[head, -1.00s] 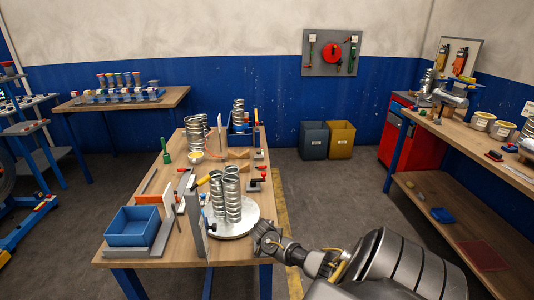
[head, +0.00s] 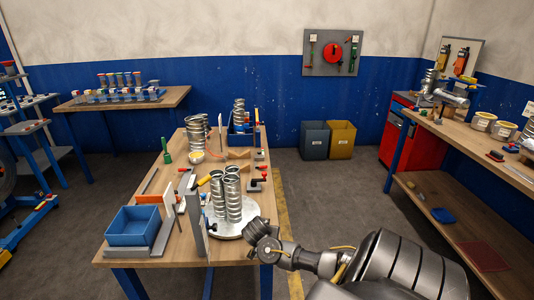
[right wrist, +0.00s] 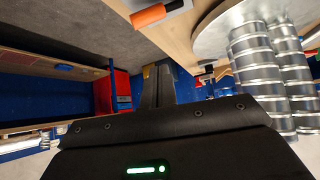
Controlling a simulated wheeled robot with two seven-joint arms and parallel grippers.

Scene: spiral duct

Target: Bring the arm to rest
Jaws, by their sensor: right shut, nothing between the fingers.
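My right arm comes in from the lower right in the head view. Its gripper (head: 262,242) is beside the right edge of the wooden table (head: 170,255), close to the round metal plate (head: 233,228). Silver spiral ducts (head: 226,198) stand upright on that plate. In the right wrist view the shut, empty fingers (right wrist: 158,75) point away from the camera, and the ducts (right wrist: 262,65) show to their right, apart from them. My left gripper is in neither view.
A blue bin (head: 133,226) sits at the table's front left. Clamps and hand tools lie on the table. A workbench (head: 470,150) with a red cabinet (head: 408,140) stands at the right. The floor between table and workbench (head: 335,195) is clear.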

